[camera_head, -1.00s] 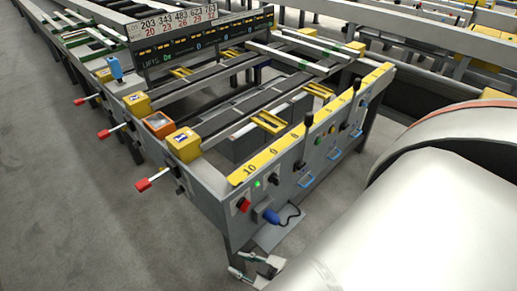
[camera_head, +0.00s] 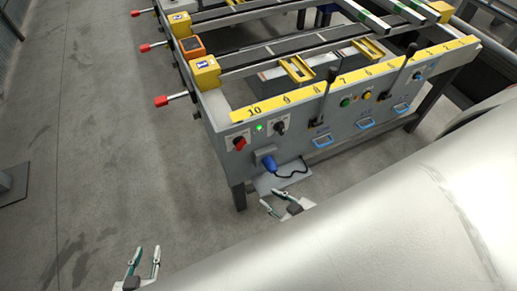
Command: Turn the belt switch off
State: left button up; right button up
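The front panel of the runout table (camera_head: 340,128) carries a red rotary switch (camera_head: 239,143) at its left end, a lit green lamp (camera_head: 259,127) and a black rotary switch (camera_head: 280,127). Their labels are too small to read, so I cannot tell which is the belt switch. My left gripper (camera_head: 148,252) is open and empty, low at the left over the floor, well away from the panel. My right gripper (camera_head: 270,199) looks open and empty, below the panel's left end and apart from the switches.
A blue plug (camera_head: 269,162) with a dark cable sits below the switches. Black levers (camera_head: 326,82), a green button (camera_head: 345,102) and blue handles (camera_head: 366,124) line the panel. Red-tipped handles (camera_head: 162,101) stick out at the left. Floor (camera_head: 110,150) left of the table is clear.

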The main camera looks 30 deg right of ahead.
aim_at(240, 142)
jog(key=k+l, duration=0.15)
jog(key=l, duration=0.2)
jog(key=k+l, duration=0.15)
jog(key=l, duration=0.2)
jog(key=k+l, duration=0.1)
jog(key=l, duration=0.25)
jog(key=k+l, duration=0.15)
jog(key=l, duration=0.2)
jog(key=k+l, duration=0.15)
jog(key=l, duration=0.2)
jog(key=k+l, duration=0.15)
jog(key=l, duration=0.2)
